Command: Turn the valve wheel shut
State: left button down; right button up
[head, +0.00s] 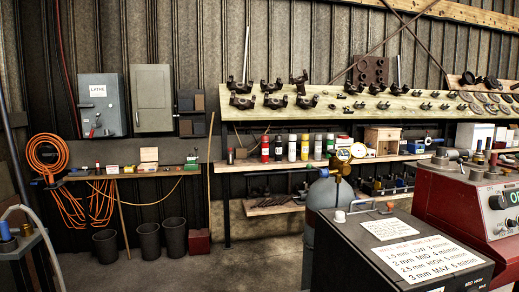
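A grey gas cylinder (323,197) stands right of the middle, partly hidden behind a dark machine cabinet. Brass fittings with round gauges (343,156) sit on its top. A valve wheel cannot be made out clearly among these fittings at this size. Neither of my grippers is in view.
The dark cabinet (400,258) with a paper label and the red machine (445,205) fill the lower right. A long shelf unit (290,112) with metal parts, cans and boxes lines the back wall. Several bins (148,240) stand at left. The middle floor (265,262) is clear.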

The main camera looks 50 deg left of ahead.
aim_at(333, 151)
jog(key=u, duration=1)
jog(key=i+j+u, duration=0.15)
jog(key=j, duration=0.2)
jog(key=i+j+u, duration=0.15)
jog(key=i+j, duration=0.15)
jog(key=i+j+u, duration=0.25)
jog(key=i, duration=0.25)
jog(key=i+j+u, duration=0.2)
jog(key=i, duration=0.35)
jog(key=i+j+u, duration=0.25)
jog(key=i, duration=0.3)
jog(key=i+z, duration=0.35)
jog(key=i, duration=0.15)
jog(key=i+j+z, duration=0.25)
jog(key=i+z, duration=0.35)
jog(key=z, duration=0.25)
jog(key=i+j+z, duration=0.15)
jog(key=z, duration=0.3)
jog(key=i+j+z, duration=0.15)
jog(key=z, duration=0.3)
jog(key=i+j+z, duration=0.1)
jog(key=z, duration=0.35)
jog(key=i+j+z, duration=0.1)
jog(key=j+z, duration=0.35)
jog(key=l, duration=0.1)
